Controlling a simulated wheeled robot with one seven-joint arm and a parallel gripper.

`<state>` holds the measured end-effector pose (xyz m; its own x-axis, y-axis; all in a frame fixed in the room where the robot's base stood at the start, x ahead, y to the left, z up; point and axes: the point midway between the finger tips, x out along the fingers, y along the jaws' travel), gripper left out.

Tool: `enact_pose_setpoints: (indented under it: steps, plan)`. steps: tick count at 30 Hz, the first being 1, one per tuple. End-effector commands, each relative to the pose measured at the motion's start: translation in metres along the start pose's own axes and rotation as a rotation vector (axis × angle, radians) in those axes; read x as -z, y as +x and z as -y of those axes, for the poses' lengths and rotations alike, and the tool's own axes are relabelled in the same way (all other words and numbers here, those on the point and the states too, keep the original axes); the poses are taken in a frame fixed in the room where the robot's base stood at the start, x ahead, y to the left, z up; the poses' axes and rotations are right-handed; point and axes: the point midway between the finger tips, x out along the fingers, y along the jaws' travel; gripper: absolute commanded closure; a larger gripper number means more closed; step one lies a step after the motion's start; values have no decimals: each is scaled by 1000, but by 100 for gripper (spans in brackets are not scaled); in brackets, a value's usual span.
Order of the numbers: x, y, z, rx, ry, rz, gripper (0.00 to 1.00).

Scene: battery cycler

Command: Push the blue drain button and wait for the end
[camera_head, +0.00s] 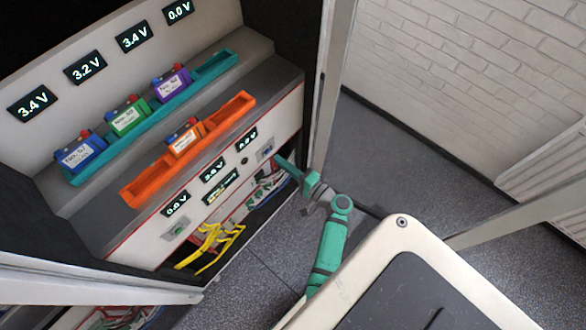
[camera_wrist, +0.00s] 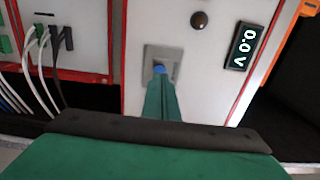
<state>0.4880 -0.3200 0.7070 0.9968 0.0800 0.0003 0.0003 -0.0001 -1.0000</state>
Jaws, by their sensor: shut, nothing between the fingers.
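The blue drain button (camera_wrist: 159,68) sits on a square grey plate (camera_wrist: 175,52) on the white panel in the wrist view. Only its upper part shows; my gripper's tip covers the rest. My gripper (camera_wrist: 160,78) is shut and empty, its green fingers pointing straight at the button. The tip is at or very close to the button; I cannot tell whether it is pressed in. In the head view my gripper (camera_head: 279,159) reaches the lower panel beside the button's grey plate (camera_head: 265,152). A display (camera_wrist: 243,46) near the button reads 0.0 V.
A dark round knob (camera_wrist: 200,20) is close by. Above the panel, an orange tray (camera_head: 145,184) holds one orange battery (camera_head: 185,141). A teal tray (camera_head: 215,68) holds blue, green and purple batteries. Yellow cables (camera_head: 212,243) hang below. An open door frame (camera_head: 326,85) stands near my arm.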

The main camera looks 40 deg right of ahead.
Motion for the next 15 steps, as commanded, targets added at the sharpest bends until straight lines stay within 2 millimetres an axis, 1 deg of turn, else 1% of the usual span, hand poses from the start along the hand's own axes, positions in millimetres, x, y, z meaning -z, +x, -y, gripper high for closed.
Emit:
enact_pose_setpoints:
  steps: [1, 6, 10, 15]
  plan:
    - [0, 8, 0, 1, -1, 3, 100]
    - [-1, 24, 0, 0, 0, 3, 100]
    - [-1, 29, 0, 0, 0, 2, 100]
    - [1, 28, 0, 0, 0, -2, 100]
